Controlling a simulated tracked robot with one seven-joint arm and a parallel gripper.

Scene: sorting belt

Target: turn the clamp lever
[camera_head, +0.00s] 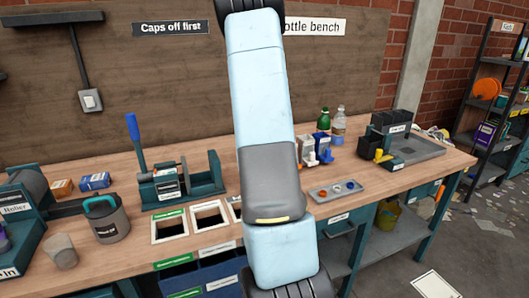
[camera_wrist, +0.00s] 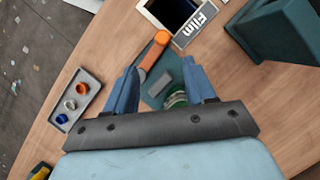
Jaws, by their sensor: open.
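The clamp lever (camera_wrist: 156,48) shows in the wrist view as an orange handle with a rounded end, slanting down to the left. It lies by a dark teal base plate (camera_wrist: 153,99) with a grey block on it. My gripper (camera_wrist: 160,68) is open, with its blue fingers apart on either side of the plate area. The lever's lower end is close to the left finger; I cannot tell whether they touch. A green ribbed round piece (camera_wrist: 177,99) shows between the fingers. In the head view my arm hides the lever, and I cannot make out the gripper clearly.
A grey tray (camera_head: 350,194) with coloured rings lies near the bench's front edge; it also shows in the wrist view (camera_wrist: 92,84). A bin opening labelled Film (camera_wrist: 195,25) and a dark teal block (camera_wrist: 282,35) stand beyond the lever. Bottles (camera_head: 338,122) stand behind.

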